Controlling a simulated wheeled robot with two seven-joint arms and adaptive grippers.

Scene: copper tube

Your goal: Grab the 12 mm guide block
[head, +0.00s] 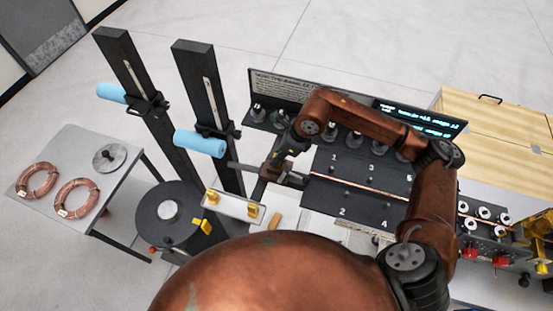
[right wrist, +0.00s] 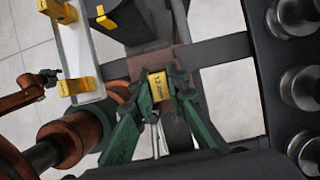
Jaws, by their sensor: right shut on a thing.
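The 12 mm guide block (right wrist: 158,85) is a small yellow block with dark lettering, seen between the fingertips in the right wrist view. My right gripper (right wrist: 157,92) has its green fingers closed on the block's two sides. In the head view my right gripper (head: 279,167) hangs over the dark rail left of the numbered black board. The block is too small and covered to make out there. I cannot tell whether the block touches the part beneath it.
A white tray (head: 233,206) with other yellow blocks stands left of my right gripper. The numbered black board (head: 345,190) carries a copper tube. Dark posts with blue rollers (head: 200,143) stand at left. Metal cylinders line the board's back. Copper coils (head: 75,197) lie on a side table.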

